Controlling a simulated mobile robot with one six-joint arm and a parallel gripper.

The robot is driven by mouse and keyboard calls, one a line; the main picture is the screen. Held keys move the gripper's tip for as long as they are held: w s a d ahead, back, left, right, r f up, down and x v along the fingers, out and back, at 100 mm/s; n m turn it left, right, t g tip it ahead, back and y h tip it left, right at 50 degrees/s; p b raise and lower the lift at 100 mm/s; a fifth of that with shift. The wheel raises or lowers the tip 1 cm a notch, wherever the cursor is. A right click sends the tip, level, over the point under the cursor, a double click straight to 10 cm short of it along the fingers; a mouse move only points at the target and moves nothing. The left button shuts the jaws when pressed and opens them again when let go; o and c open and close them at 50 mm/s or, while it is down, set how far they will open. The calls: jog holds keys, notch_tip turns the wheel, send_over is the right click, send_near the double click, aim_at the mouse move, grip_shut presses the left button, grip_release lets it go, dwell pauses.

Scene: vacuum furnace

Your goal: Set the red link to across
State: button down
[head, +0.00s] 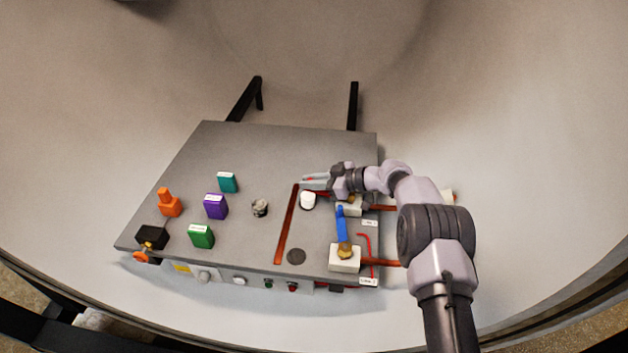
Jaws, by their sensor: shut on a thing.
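My gripper (307,182) reaches left across the bench top, just above the upper end of a long copper-red bar (287,225). A thin sliver of the red link (312,179) shows between its fingers, and they are shut on it. Most of the red link is hidden by the gripper and wrist, so I cannot tell its exact angle or where its far end rests. The blue link (342,225) runs nearly lengthwise between two white blocks, the upper (350,209) and the lower (345,259).
A white cylinder (308,200) stands just below my gripper. Purple (215,207), green (201,237) and teal (228,183) blocks and an orange piece (169,203) stand on the left. The bench's back middle is clear. My arm covers the right edge.

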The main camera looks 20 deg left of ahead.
jog(key=shift+s+n+g+b, duration=0.5)
jog(key=shift+s+n+g, duration=0.1)
jog(key=shift+s+g, duration=0.1)
jog(key=c, duration=1.4)
grip_release()
jog(key=shift+d, duration=0.1)
jog(key=p+v, duration=0.4)
jog(key=v, duration=1.2)
jog(key=shift+w+r+p, duration=0.1)
jog(key=shift+r+p, duration=0.1)
jog(key=shift+p, duration=0.1)
jog(key=shift+d+r, duration=0.1)
jog(key=shift+d, duration=0.45)
